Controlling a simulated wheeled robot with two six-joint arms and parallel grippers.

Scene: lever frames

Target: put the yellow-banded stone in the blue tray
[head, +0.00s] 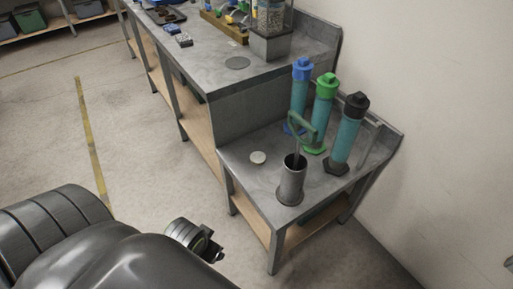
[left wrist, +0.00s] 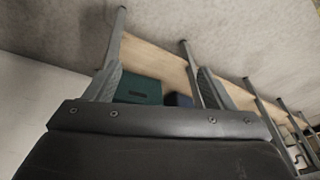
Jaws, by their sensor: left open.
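I cannot make out a yellow-banded stone in either view. I also cannot pick out a blue tray for certain. My left gripper (left wrist: 160,72) is open in the left wrist view, with its two fingers apart and nothing between them. Beyond the fingers, a shelf holds a green bin (left wrist: 138,90) and a dark blue bin (left wrist: 180,100), partly hidden by the gripper body. In the head view my dark arm fills the lower left, over the floor and apart from the benches. My right gripper is not in view.
A low grey bench (head: 238,160) bears a metal cup (head: 291,183) with a green-handled tool (head: 301,124), a pale disc (head: 258,157), and teal cylinders with blue (head: 301,70), green (head: 326,85) and black (head: 356,105) caps. A higher bench (head: 205,68) holds small items. Floor at left is clear.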

